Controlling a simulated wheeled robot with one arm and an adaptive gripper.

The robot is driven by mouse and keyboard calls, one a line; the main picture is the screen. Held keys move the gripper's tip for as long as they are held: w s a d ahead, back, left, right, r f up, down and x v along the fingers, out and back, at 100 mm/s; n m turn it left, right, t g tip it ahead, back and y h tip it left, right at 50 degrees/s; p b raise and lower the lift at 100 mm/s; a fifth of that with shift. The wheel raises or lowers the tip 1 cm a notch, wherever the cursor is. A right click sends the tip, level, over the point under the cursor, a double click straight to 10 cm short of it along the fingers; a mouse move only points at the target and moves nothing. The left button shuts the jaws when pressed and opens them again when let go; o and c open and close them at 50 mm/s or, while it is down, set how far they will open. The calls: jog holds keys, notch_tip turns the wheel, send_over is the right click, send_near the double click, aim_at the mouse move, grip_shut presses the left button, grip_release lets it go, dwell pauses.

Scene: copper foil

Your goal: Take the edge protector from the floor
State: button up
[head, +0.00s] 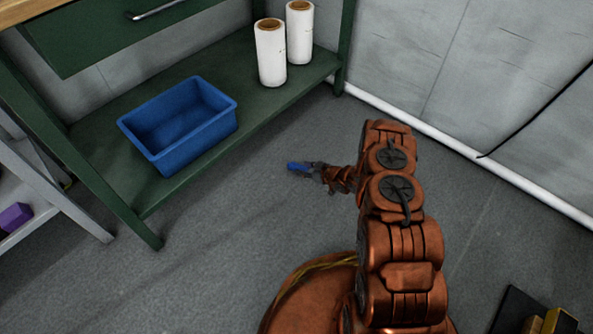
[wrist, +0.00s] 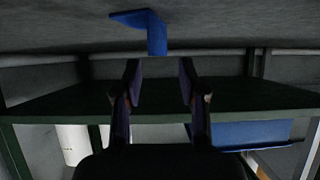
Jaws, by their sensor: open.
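The blue edge protector (head: 298,167) is a small L-shaped piece on the grey floor in front of the green bench. In the wrist view, which appears upside down, the edge protector (wrist: 157,36) is near the top, just beyond my fingertips and roughly centred between them. My gripper (head: 314,169) is low near the floor, right beside the edge protector in the head view. In the wrist view my gripper (wrist: 160,68) is open, with clear space between its two fingers. I cannot tell whether a fingertip touches the piece.
The green bench's lower shelf (head: 248,103) lies behind and left, carrying a blue bin (head: 182,122) and two white rolls (head: 271,52) (head: 300,30). A purple object (head: 15,216) sits on a grey rack at left. A white pipe (head: 450,143) runs along the wall. Floor at lower left is clear.

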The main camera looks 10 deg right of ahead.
aim_at(298, 165)
jog(key=b+x, duration=0.2)
jog(key=x, duration=0.2)
jog(key=shift+b, duration=0.3)
jog(key=shift+w+a+f, duration=0.1)
jog(key=shift+w+a, duration=0.15)
jog(key=shift+w, duration=0.1)
grip_shut()
